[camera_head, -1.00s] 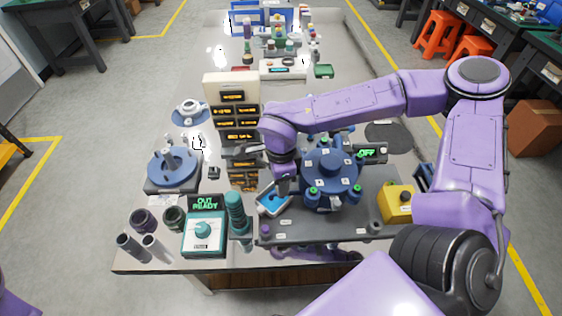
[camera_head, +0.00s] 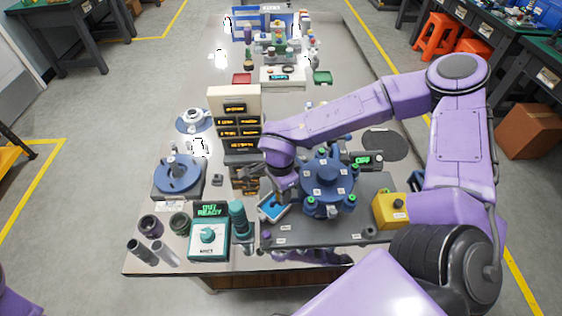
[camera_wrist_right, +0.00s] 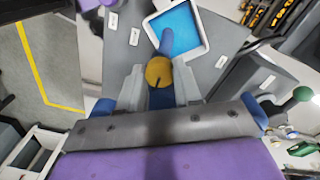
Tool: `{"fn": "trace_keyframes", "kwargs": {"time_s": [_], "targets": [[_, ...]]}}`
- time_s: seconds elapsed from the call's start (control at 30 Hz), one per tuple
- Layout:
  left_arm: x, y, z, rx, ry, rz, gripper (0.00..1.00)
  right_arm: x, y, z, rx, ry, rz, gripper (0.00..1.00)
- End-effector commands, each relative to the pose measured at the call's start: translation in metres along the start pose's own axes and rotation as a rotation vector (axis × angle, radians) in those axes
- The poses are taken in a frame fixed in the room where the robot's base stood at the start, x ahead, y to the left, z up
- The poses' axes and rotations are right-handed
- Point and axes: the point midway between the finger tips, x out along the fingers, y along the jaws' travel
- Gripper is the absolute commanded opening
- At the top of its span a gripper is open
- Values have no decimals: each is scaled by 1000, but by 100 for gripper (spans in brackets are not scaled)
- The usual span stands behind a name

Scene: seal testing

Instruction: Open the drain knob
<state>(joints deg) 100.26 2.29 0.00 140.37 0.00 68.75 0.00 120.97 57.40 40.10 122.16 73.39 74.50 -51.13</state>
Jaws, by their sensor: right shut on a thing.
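The drain knob (camera_wrist_right: 158,72) is a round yellow knob with a dark line on its face. In the right wrist view it sits between the two grey fingers of my right gripper (camera_wrist_right: 158,84), which is shut on it. A blue spout behind the knob points to a white-rimmed tray (camera_wrist_right: 206,28) with a blue inside. In the head view my right gripper (camera_head: 280,188) is at the left side of the blue test vessel (camera_head: 328,180), just above the tray (camera_head: 264,216). The knob is hidden there. My left gripper is out of view.
The vessel stands on a dark base plate (camera_head: 315,237). A yellow box (camera_head: 388,213) is to its right, and a display reading OFF (camera_head: 364,160) is behind. A teal device (camera_head: 208,243) and a label rack (camera_head: 223,98) stand to the left.

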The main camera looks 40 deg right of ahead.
Motion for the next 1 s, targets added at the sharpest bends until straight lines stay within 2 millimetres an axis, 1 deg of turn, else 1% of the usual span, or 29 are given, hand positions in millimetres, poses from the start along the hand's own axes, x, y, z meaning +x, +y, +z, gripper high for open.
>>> {"fn": "trace_keyframes", "kwargs": {"time_s": [0.07, 0.1, 0.13, 0.37, 0.47, 0.57, 0.8, 0.9, 1.0], "targets": [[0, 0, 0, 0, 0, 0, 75, -1, -1, 0, -1, 0, -3, 3], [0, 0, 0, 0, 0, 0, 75, -1, -1, 0, -1, 0, -3, 37], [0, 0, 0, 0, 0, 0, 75, -1, -1, 0, -1, 0, -3, 44], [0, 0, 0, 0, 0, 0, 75, 0, 0, 0, 0, 0, -1, 44], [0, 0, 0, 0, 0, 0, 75, -4, -1, 0, 1, 0, -3, 44], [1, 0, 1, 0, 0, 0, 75, -18, -2, 0, 2, -1, -6, 44], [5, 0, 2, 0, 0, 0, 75, -76, -1, 0, 1, -1, -7, 44], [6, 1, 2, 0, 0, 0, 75, -93, -1, 0, 0, -1, -6, 44], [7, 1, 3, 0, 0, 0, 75, -103, -1, 0, 0, 0, -4, 44]]}}
